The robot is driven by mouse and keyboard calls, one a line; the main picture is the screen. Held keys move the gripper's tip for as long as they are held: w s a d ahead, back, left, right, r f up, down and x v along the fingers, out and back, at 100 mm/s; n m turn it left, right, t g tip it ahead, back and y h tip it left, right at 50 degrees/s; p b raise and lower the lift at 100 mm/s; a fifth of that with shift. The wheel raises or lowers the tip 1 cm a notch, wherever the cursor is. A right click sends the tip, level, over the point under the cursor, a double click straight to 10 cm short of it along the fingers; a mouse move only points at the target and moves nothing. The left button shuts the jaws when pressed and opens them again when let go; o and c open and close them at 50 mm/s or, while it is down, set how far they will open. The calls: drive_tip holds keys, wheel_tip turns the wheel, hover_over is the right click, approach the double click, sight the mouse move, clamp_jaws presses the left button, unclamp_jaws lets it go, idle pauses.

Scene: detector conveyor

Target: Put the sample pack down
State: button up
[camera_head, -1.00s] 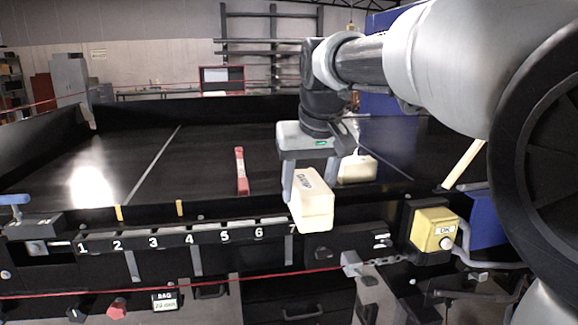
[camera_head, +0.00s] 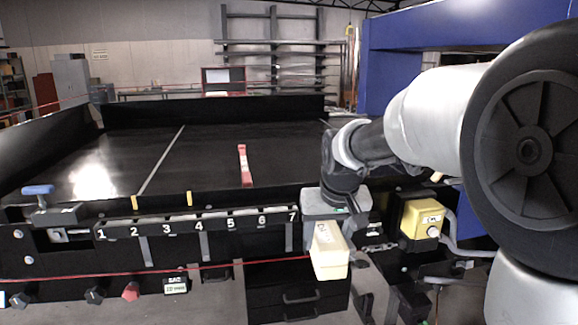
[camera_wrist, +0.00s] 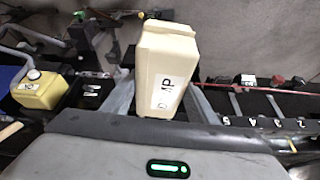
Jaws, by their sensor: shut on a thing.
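The sample pack, taken to be the cream block (camera_head: 330,262) with dark lettering, is in my gripper (camera_head: 328,232). In the head view it hangs in front of the conveyor's near edge, just right of and below slot number 7. In the wrist view the pack (camera_wrist: 165,62) stands out between the two fingers, its lettering partly hidden. My gripper (camera_wrist: 160,102) is shut on it. I see nothing touching its lower end.
A numbered rail (camera_head: 200,222) runs along the conveyor's front. A yellow button box (camera_head: 421,220) is to the right. A red rope (camera_head: 215,266) crosses at the front. Black drawers (camera_head: 298,295) stand below.

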drive_tip(key=s+d+f, duration=0.2)
drive_tip(key=s+f, duration=0.2)
drive_tip(key=f, duration=0.5)
drive_tip(key=s+d+f+m+p, duration=0.1)
drive_tip(key=s+d+f, duration=0.2)
drive_tip(key=f, duration=0.7)
drive_tip(key=shift+s+d, duration=0.3)
drive_tip(key=shift+s, duration=0.55)
drive_tip(key=shift+a, duration=0.1)
